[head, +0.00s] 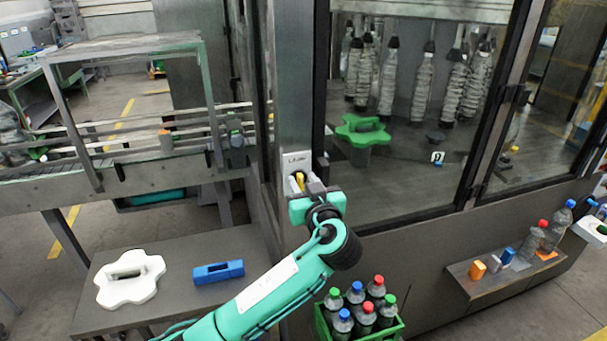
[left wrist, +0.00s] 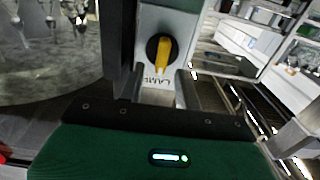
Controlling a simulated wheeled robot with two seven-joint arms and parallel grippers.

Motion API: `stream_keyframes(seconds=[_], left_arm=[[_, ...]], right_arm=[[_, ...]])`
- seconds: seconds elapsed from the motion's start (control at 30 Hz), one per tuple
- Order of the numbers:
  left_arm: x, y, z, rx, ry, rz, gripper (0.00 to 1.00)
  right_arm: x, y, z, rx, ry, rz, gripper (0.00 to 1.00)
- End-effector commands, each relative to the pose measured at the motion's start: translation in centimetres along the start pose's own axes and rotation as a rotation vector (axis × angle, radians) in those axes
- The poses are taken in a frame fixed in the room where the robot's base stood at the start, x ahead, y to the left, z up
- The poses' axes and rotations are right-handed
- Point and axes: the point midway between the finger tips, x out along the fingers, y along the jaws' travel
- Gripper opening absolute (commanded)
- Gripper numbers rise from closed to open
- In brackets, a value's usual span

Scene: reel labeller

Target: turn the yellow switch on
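The yellow switch (head: 299,181) is a knob on a black round base, on a pale plate on the grey machine post. In the left wrist view the yellow switch (left wrist: 163,55) shows fully, its handle close to vertical in the picture, with a label reading upside down beside it. My left gripper (head: 304,182) is at the plate, partly covering the switch in the head view. Its fingers are apart, one on each side of the switch's line in the left wrist view (left wrist: 158,82). I see no contact with the knob. My right gripper is not in view.
A glass-fronted cabinet with a green part (head: 362,130) inside stands right of the post. Below are a green crate of bottles (head: 398,327) and a shelf (head: 490,285). A table (head: 215,308) at left holds a white part (head: 130,292) and a blue block (head: 218,271).

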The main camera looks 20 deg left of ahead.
Motion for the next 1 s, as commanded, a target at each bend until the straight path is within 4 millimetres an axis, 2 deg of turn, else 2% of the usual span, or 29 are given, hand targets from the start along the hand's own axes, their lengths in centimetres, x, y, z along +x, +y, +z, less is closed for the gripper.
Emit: stream_keyframes(seconds=[0.13,0.37,0.4,0.57,0.83,1.0], left_arm=[[0.8,0.0,0.0,0.001,-0.001,0.001,0.34],[0.8,0.0,0.1,0.0,-0.001,0.001,0.34],[0.8,0.0,0.1,0.0,-0.001,0.001,0.32],[0.8,0.0,0.1,0.0,-0.001,0.001,0.0],[0.8,0.1,0.2,0.008,-0.002,0.001,0.0],[0.8,0.1,0.4,0.055,-0.003,0.0,0.0]], right_arm=[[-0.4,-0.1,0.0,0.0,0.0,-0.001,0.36],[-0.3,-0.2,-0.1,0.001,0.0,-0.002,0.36],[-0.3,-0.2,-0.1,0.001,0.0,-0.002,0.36],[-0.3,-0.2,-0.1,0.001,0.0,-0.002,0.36],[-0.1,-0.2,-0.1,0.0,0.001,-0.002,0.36],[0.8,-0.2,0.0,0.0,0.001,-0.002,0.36]])
